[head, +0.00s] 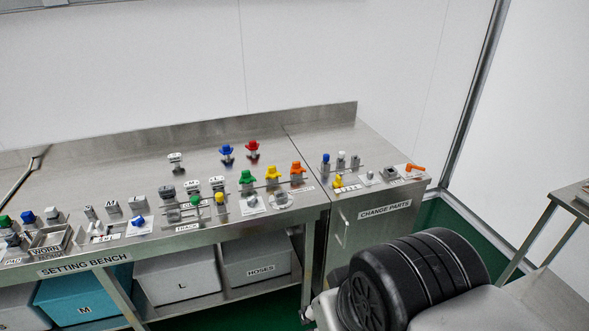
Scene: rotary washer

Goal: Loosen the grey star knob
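A pale grey knob (176,158) with a lobed top stands on a short stem at the back left of the steel setting bench (120,165). It is upright and small in the head view, so its exact lobe shape is hard to tell. A darker grey piece (166,191) sits nearer the front, and a small grey block (389,173) lies on the change parts cabinet; I cannot tell whether either is a star knob. My gripper's fingers do not show. Dark and grey parts that look like my own arm fill the lower right, apart from the knobs.
Blue (227,149) and red (252,147) knobs stand at the back. Green (246,177), yellow (272,173) and orange (297,170) knobs stand nearer the front. The change parts cabinet (385,211) adjoins the bench on the right. Bins sit below. A backsplash closes the rear.

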